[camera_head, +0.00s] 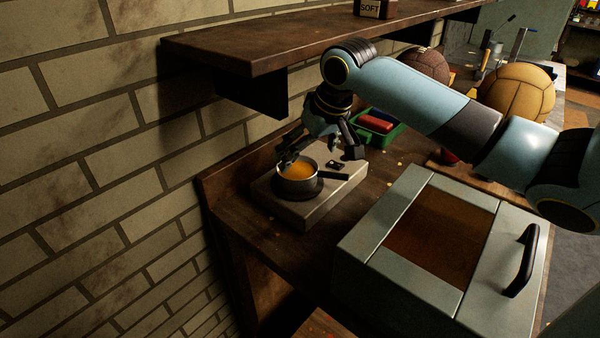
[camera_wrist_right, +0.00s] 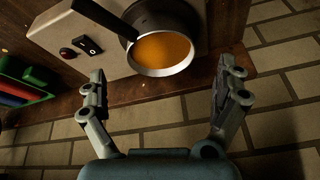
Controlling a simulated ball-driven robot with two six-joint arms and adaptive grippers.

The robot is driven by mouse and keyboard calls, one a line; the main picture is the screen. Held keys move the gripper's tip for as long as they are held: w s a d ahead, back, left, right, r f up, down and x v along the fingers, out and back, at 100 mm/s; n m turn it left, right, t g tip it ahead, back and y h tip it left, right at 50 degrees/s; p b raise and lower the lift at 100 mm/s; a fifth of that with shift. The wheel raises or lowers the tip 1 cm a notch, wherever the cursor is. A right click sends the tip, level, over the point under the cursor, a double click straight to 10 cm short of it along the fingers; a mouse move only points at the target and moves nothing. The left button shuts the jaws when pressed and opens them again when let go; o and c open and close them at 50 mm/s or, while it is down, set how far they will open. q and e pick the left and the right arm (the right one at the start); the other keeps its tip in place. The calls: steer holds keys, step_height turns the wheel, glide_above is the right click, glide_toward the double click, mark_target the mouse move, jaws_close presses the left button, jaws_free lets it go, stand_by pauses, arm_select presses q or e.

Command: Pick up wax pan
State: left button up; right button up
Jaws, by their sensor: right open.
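The wax pan (camera_head: 297,176) is a small pan with orange wax inside and a dark handle pointing right in the head view. It sits on a hot plate (camera_head: 283,208) on the workbench. In the right wrist view the pan (camera_wrist_right: 163,52) is upper middle, its handle running to the upper left. My right gripper (camera_head: 318,151) is just above and behind the pan, by the wall. Its fingers are spread apart in the wrist view (camera_wrist_right: 165,92), with the pan beyond their tips and nothing between them. My left gripper does not show.
A grey box with a brown window and black handle (camera_head: 522,262) stands at front right. A green tray (camera_head: 372,131) with red and blue blocks is behind the hot plate. A wooden shelf (camera_head: 250,55) overhangs from the brick wall. Leather balls (camera_head: 516,92) sit farther back.

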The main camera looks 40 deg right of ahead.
mark_target(298, 172)
steer(key=x, duration=0.7)
steer(key=shift+w+f, duration=0.15)
steer(key=shift+f, duration=0.1)
steer(key=c, duration=1.1)
steer(key=shift+c, duration=1.3)
steer(key=shift+r, duration=0.15)
